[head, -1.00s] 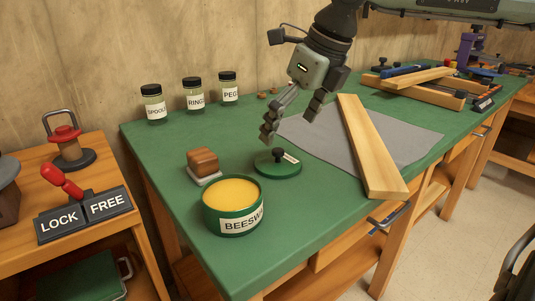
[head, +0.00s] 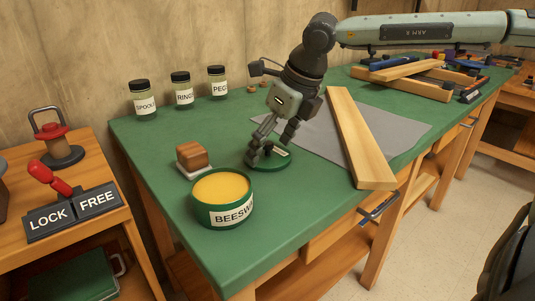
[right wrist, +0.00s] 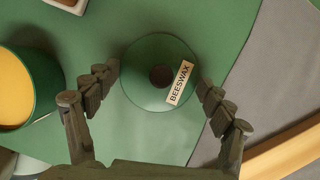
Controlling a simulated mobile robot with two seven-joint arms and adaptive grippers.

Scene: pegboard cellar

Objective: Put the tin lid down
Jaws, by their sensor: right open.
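The round green tin lid (head: 272,158) lies flat on the green bench top, just behind and right of the open beeswax tin (head: 224,198). In the right wrist view the lid (right wrist: 158,70) shows its dark knob and a BEESWAX label, facing up. My right gripper (head: 268,150) is over the lid, pointing down, and in the head view its fingers partly hide the lid. In the wrist view its two fingers (right wrist: 158,92) are spread on either side of the lid with nothing between them gripped. The tin is full of yellow wax. My left gripper is not in view.
A wooden block on a white base (head: 194,159) stands left of the lid. A grey mat (head: 318,128) with a long plank (head: 358,140) lies to the right. Several labelled jars (head: 182,90) line the back. A LOCK/FREE switch box (head: 74,212) sits on the left side table.

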